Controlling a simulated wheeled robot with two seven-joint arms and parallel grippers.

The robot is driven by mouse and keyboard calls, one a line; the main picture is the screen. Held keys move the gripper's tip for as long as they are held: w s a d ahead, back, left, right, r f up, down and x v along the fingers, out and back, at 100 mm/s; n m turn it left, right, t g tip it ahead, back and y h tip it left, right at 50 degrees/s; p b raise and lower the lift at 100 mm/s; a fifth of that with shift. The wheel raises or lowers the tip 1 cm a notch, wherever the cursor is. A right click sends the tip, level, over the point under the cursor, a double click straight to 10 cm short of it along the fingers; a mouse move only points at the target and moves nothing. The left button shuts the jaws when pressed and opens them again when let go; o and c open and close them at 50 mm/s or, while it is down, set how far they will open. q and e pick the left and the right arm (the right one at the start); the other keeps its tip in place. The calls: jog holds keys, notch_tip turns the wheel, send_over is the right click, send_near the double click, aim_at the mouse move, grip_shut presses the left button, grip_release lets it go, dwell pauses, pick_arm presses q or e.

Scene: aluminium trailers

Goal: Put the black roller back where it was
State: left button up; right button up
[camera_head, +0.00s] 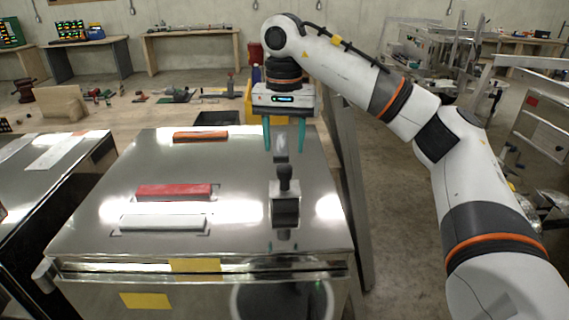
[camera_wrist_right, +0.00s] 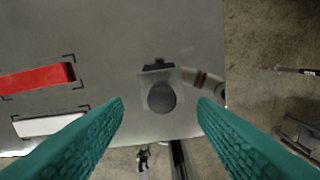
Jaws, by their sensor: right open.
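The black roller (camera_head: 285,202) stands on the shiny metal cabinet top (camera_head: 240,170), near its right side, with its knobbed handle pointing up. In the right wrist view its round dark knob (camera_wrist_right: 161,97) shows from above, with a lighter square and a dark part around it. My right gripper (camera_head: 284,150) is open and empty, pointing down. Its teal fingers appear above and a little beyond the roller, apart from it. In the right wrist view the knob lies between the two fingers (camera_wrist_right: 160,103). My left gripper is not in view.
A red block (camera_head: 174,191) and a white block (camera_head: 163,222) lie left of the roller, with corner marks around them. An orange block (camera_head: 200,136) lies near the far edge. A wooden bench (camera_head: 120,115) with tools stands behind. The cabinet top between these is bare.

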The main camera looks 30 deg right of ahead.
notch_tip(320, 180, up, 5)
jog(key=shift+r+p, duration=0.1)
jog(key=shift+p, duration=0.3)
jog(key=shift+s, duration=0.1)
